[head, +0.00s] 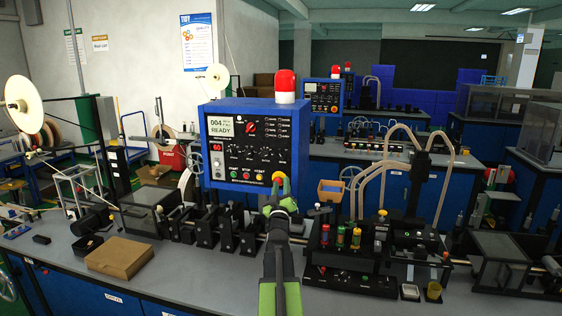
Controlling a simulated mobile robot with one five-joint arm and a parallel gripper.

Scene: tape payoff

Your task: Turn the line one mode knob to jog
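The near blue control panel (203,125) stands on the bench and has a lit display (220,126) reading "004" and "READY". A red knob (251,128) sits right of the display, with small labels around it that I cannot read. A row of black knobs (249,153) is below it. I cannot tell which knob is marked mode for line one, nor its setting. My gripper (279,193) is raised at the panel's lower right corner, in front of a red and yellow button (278,177). It is apart from the red knob. Its fingers are too small to judge.
A second blue panel (323,96) stands farther back. A red beacon (285,84) tops the near panel. Bench machinery (352,255) with colored-topped cylinders is right of my arm. A cardboard box (120,258) lies at the left front. The bench surface between them is partly clear.

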